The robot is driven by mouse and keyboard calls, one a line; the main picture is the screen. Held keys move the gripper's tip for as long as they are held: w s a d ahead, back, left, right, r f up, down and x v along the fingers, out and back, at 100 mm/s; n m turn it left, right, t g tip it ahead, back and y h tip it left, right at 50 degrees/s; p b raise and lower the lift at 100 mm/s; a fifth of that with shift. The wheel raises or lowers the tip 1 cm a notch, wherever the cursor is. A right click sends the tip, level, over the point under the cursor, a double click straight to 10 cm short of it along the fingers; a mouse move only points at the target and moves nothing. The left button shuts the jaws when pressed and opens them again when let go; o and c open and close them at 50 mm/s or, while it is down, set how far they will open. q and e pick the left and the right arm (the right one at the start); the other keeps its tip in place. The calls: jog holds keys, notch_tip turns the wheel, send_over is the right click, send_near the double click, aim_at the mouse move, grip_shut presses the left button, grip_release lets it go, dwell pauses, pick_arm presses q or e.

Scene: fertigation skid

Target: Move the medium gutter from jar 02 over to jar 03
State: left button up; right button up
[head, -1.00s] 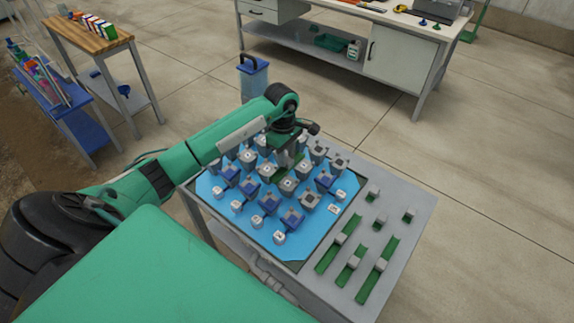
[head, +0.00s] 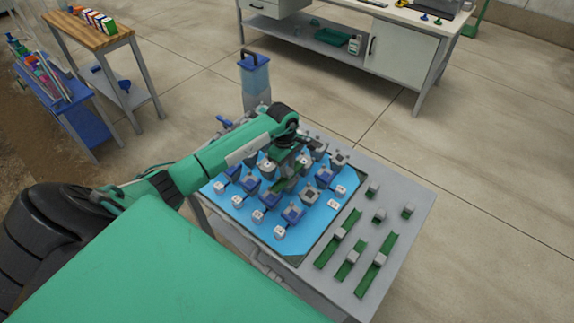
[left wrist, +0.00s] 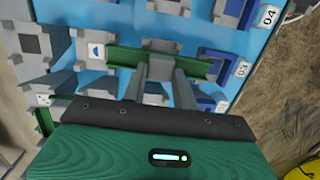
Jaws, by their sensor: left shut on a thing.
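My left gripper (head: 287,172) is shut on a green gutter (head: 289,184) over the blue board (head: 322,219). In the left wrist view the gripper (left wrist: 160,88) is shut on the grey block at the middle of this gutter (left wrist: 126,57). The gutter lies crosswise, its left end by a white tile with a blue mark and its right end beside a blue block near the tag 03 (left wrist: 241,70). The tag 04 (left wrist: 268,17) is farther up. I cannot tell whether the gutter touches the blocks below it. My right gripper is out of view.
Grey and blue blocks stand close together on the board. Several loose green gutters, one long one (head: 377,265) among them, lie on the grey table top (head: 412,230) to the right. A blue tank (head: 255,75) stands behind the table.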

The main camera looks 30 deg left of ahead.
pick_arm(q)
jog(key=o, duration=1)
jog(key=shift+r, duration=0.1)
jog(key=shift+r+p, duration=0.2)
jog(key=shift+p, duration=0.2)
jog(key=shift+w+a+r, duration=0.1)
jog(key=shift+r, duration=0.25)
jog(key=r+b, duration=0.1)
jog(key=r, duration=0.2)
jog(key=r+b, duration=0.1)
jog(key=r, duration=0.3)
jog(key=a+r+b, duration=0.1)
jog(key=r, duration=0.3)
jog(key=shift+r, duration=0.1)
